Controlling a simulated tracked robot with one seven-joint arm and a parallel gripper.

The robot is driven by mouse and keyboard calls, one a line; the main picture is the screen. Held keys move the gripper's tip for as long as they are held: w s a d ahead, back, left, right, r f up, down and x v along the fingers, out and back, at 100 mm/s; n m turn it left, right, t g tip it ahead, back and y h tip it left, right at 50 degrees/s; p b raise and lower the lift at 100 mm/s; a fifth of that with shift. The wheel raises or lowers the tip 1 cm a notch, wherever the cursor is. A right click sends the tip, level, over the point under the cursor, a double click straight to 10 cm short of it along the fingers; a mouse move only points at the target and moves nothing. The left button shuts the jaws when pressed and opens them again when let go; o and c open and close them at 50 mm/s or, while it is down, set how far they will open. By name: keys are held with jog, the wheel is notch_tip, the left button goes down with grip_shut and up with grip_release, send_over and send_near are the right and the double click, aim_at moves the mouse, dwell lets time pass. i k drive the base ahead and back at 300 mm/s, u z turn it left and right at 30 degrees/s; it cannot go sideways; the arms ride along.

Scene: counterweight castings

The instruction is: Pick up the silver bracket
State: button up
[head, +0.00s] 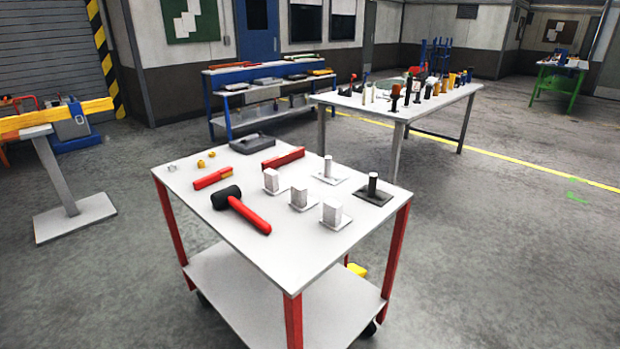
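The red-legged cart (245,257) stands in front of me. No part is plainly a silver bracket. The closest shapes are at the right of its top: a pale silver post on a flat square plate (328,168), and three pale grey-white blocks on plates, at the back (271,181), middle (299,196) and front (332,213). I cannot tell which is the bracket. A dark post on a dark plate (373,187) stands to their right. A tiny silver piece (172,168) lies at the far left. My gripper is not in view.
A black-headed mallet with red handle (241,208), a red-handled brush (213,178), a red bar (283,158), small brass pieces (202,163) and a grey tray (251,143) share the top. The front of the top is bare. A cluttered table (398,108) stands behind.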

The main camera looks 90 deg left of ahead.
aim_at(328, 176)
jog(key=u, duration=0.75)
jog(key=i, duration=0.25)
jog(key=u, duration=2.15)
jog(key=k, duration=0.35)
jog(key=u, duration=0.35)
jog(key=i, duration=0.35)
jog(key=z, duration=0.5)
jog(key=k, duration=0.35)
jog(key=u, duration=0.3)
